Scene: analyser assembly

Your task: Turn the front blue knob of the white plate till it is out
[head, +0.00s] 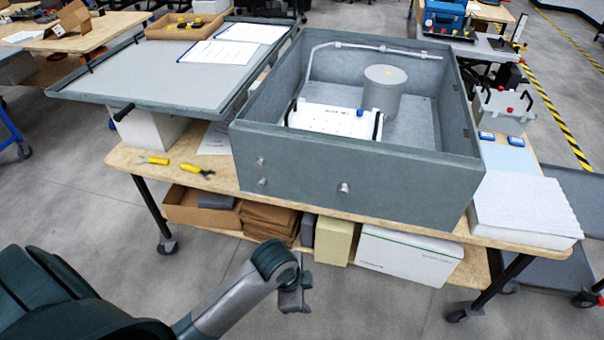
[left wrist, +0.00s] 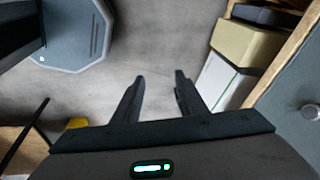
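The white plate (head: 322,119) lies inside the open grey case (head: 350,180) on the workbench, with a black handle at each end. One blue knob (head: 360,112) shows at the plate's back edge. The front knob is not seen; the case's front wall hides the plate's near edge. My left gripper (head: 293,298) hangs low in front of the bench, well short of the case. In the left wrist view its two fingers (left wrist: 159,80) stand apart with nothing between them. My right gripper is not in view.
A grey cylinder (head: 385,90) and a pipe stand behind the plate in the case. The case lid (head: 165,75) lies left, and yellow-handled tools (head: 195,169) lie on the bench. A white foam block (head: 525,207) is at right. Boxes (head: 408,255) fill the lower shelf.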

